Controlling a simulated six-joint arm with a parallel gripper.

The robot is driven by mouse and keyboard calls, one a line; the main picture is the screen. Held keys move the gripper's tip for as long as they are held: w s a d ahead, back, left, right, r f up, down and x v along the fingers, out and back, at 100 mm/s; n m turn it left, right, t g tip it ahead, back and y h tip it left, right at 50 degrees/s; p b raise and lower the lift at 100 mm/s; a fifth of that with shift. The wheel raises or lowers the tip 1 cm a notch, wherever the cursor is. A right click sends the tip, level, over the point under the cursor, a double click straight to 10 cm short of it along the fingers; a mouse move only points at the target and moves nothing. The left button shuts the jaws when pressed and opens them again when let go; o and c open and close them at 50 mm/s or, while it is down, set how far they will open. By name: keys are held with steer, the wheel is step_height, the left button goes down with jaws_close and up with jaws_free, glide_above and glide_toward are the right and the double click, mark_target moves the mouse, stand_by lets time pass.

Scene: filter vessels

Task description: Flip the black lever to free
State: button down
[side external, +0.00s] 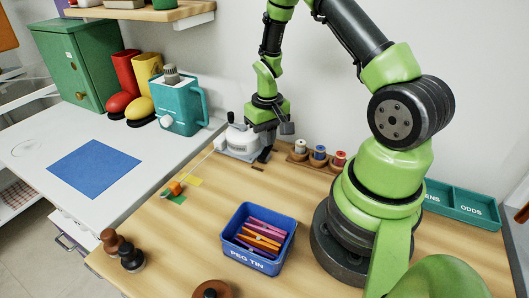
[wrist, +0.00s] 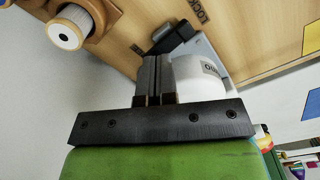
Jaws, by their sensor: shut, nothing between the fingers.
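The white vessel (side external: 238,138) on a grey base (side external: 240,152) stands at the back of the wooden table in the side view. In the wrist view, the white vessel (wrist: 203,78) carries a partly hidden label. A black lever (wrist: 172,38) shows beside the grey base, just beyond my fingertips; the fingers cover part of it. In the side view, a dark piece that looks like the lever (side external: 265,155) is at the base's right side. My gripper (side external: 264,141) points down by the vessel's right side, shut and empty. In the wrist view, my gripper (wrist: 157,60) has its fingers together; contact with the lever cannot be told.
A wooden rack of spools (side external: 318,154) stands close right of my gripper. A blue peg tin (side external: 258,240) is in front. A teal jug (side external: 180,110) stands left. The table between is clear.

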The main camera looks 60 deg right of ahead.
mark_target(266, 149)
steer(key=shift+f, duration=0.8)
steer(key=shift+r, duration=3.55)
steer(key=s+a+r+t, duration=0.1)
steer(key=a+r+t, duration=0.1)
steer(key=a+r, duration=0.35)
steer(key=a+r+t, duration=0.1)
steer(key=a+r, duration=0.2)
steer(key=r, duration=0.6)
steer(key=s+a+r+n+t+y, duration=0.2)
steer(key=s+a+r+t, duration=0.2)
steer(key=s+a+r, duration=0.3)
steer(key=s+a, duration=0.1)
steer(key=s, duration=0.2)
steer(key=shift+s+a, duration=0.4)
